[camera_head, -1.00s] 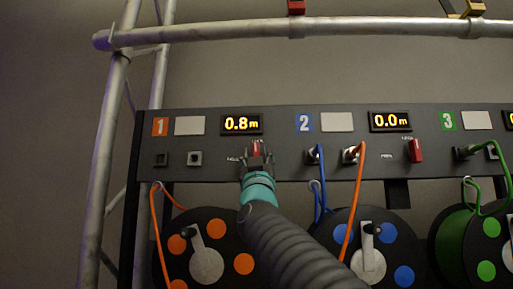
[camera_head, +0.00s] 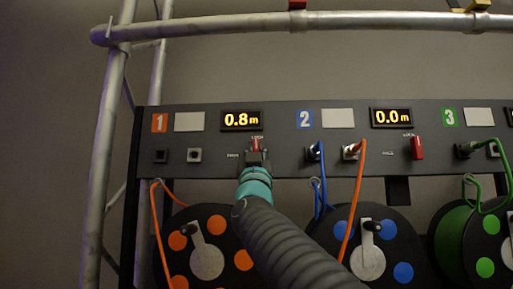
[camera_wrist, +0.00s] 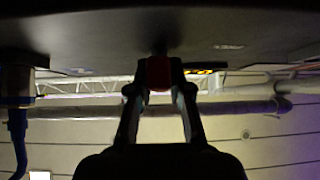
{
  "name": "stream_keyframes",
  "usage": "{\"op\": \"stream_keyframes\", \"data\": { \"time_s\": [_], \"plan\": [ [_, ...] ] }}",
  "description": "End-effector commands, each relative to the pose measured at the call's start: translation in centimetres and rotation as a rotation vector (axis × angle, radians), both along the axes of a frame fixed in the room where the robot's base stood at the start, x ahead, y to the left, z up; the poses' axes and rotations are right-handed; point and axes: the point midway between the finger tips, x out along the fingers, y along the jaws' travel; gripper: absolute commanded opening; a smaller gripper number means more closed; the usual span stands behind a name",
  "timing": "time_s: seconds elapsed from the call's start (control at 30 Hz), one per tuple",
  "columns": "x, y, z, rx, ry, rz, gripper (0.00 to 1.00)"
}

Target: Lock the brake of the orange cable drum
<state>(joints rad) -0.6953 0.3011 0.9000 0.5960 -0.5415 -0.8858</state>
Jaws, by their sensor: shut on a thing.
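The orange cable drum (camera_head: 207,262), black with orange discs and a crank, hangs under panel section 1. Its red brake lever (camera_head: 256,144) stands upright on the panel, its top by the upper label, which appears to read LOCK. A label to its left is too small to read surely. My gripper (camera_head: 257,158) reaches up from below and covers the lever's lower part. In the wrist view my gripper (camera_wrist: 159,88) has its two fingers shut on the red lever (camera_wrist: 158,73). The display (camera_head: 241,120) above reads 0.8 m.
Section 2 has a blue-dotted drum (camera_head: 369,266), plugged blue and orange cables (camera_head: 358,180) and another red lever (camera_head: 417,148). A green drum (camera_head: 452,235) is at right. An orange cable (camera_head: 154,215) hangs at left. Truss tubes (camera_head: 220,33) run above and left.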

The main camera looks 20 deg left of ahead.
Motion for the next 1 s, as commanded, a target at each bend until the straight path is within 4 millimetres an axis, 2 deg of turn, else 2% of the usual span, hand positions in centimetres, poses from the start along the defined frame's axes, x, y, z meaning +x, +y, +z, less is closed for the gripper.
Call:
{"op": "stream_keyframes", "data": {
  "time_s": [0.4,0.43,0.5,0.53,1.0],
  "plan": [
    [-0.06,-0.06,0.09,0.052,0.012,-0.001,0.00],
    [-0.06,-0.06,0.09,0.052,0.012,-0.001,0.21],
    [-0.06,-0.06,0.09,0.052,0.012,-0.001,0.39],
    [-0.06,-0.06,0.09,0.052,0.012,-0.001,0.44],
    [-0.50,-0.12,-0.47,0.049,0.015,-0.001,0.44]
  ]
}}
